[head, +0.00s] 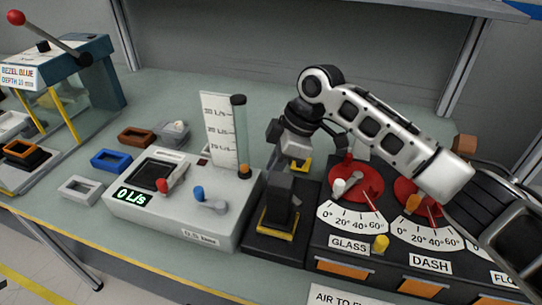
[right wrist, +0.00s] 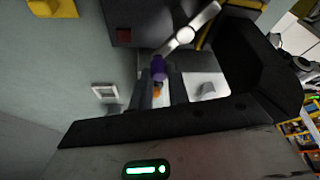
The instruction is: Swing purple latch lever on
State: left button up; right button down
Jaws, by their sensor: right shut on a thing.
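The purple latch lever shows in the right wrist view as a purple knob (right wrist: 158,69) on the end of a light metal bar (right wrist: 185,35). The bar runs up and to the right from the knob to a round pivot. My right gripper (right wrist: 160,92) is shut on the purple knob, with a dark finger on each side of it. In the head view my right gripper (head: 283,158) hangs over a black fixture with a yellow base edge (head: 277,223). There the lever is hidden by the gripper and wrist. My left gripper is not in view.
Left of the fixture stands a grey flow unit (head: 178,190) reading 0 L/s, with red and blue knobs. On the right a black panel has red GLASS (head: 357,183) and DASH dials under my right arm. Several small frames lie on the bench at the left.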

jog(key=m, duration=0.1)
jog(key=d+m+t, duration=0.1)
jog(key=m, duration=0.1)
jog(key=m+t, duration=0.1)
jog(key=shift+w+d+r+m, duration=0.1)
jog(key=shift+w+d+m, duration=0.2)
jog(key=m, duration=0.1)
jog(key=d+m+t, duration=0.1)
jog(key=m, duration=0.1)
jog(key=shift+d+h, duration=0.1)
jog(key=shift+h, duration=0.3)
jog(key=shift+d+m+t+h, duration=0.2)
jog(key=shift+d+m+t, duration=0.05)
jog(key=shift+m, duration=0.6)
jog(key=shift+d+m+t+h, duration=0.2)
jog(key=shift+d+m+t, duration=0.05)
jog(key=shift+m, duration=0.6)
jog(key=c, duration=1.3)
grip_release()
jog(key=shift+s+d, duration=0.1)
jog(key=shift+c, duration=0.2)
jog(key=v, duration=1.6)
